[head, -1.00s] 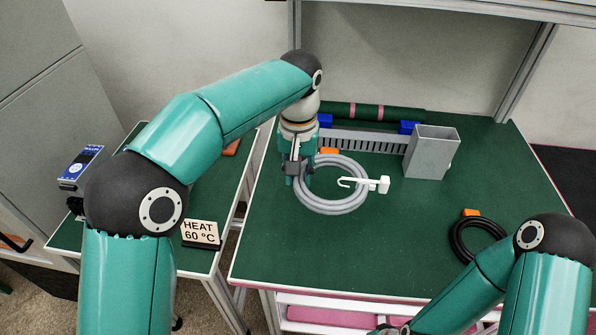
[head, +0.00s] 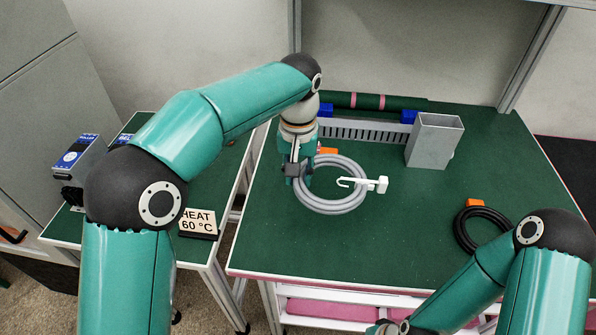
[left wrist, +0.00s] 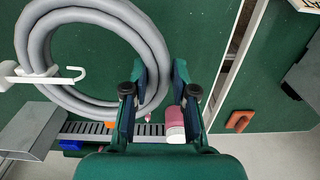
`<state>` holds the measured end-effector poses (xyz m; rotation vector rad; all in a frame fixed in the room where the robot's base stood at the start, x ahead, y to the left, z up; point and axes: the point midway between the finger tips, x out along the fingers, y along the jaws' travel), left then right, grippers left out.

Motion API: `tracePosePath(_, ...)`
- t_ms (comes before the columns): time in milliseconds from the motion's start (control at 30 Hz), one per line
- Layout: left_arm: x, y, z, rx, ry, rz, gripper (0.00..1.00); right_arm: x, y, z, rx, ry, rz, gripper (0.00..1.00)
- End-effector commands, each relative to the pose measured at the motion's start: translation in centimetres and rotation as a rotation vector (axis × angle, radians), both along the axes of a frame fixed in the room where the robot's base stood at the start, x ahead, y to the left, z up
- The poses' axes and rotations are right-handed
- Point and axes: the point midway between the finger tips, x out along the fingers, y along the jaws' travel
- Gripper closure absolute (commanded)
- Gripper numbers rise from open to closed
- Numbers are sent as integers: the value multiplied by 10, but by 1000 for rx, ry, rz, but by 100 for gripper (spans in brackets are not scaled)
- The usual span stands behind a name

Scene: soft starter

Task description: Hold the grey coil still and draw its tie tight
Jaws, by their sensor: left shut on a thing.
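The grey coil (head: 331,207) lies flat on the green tabletop, and it also shows in the left wrist view (left wrist: 93,14). My left gripper (head: 298,179) points down at the coil's left side. In the left wrist view its fingers (left wrist: 145,103) stand on both sides of the coil's band, shut on it. The white tie (head: 366,184) crosses the coil's right side, with a hooked tail inside the ring and a square head outside. It also shows in the left wrist view (left wrist: 38,75).
A grey rectangular bin (head: 433,142) stands behind the coil, beside a slotted grey duct (head: 362,134). A black coil (head: 463,234) with an orange tag lies at right. A side table at left bears a "HEAT 60 °C" sign (head: 198,223). The front middle of the tabletop is clear.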

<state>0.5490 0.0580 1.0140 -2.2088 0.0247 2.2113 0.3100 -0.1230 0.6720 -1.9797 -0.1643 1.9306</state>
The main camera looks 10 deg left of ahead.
Motion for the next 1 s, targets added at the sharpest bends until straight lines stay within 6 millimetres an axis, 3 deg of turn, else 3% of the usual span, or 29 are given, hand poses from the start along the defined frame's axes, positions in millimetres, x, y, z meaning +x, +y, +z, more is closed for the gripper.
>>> tracePosePath(1000,0,0,-42,0,-1,1,100,0,0,-28,0,0,0,52)
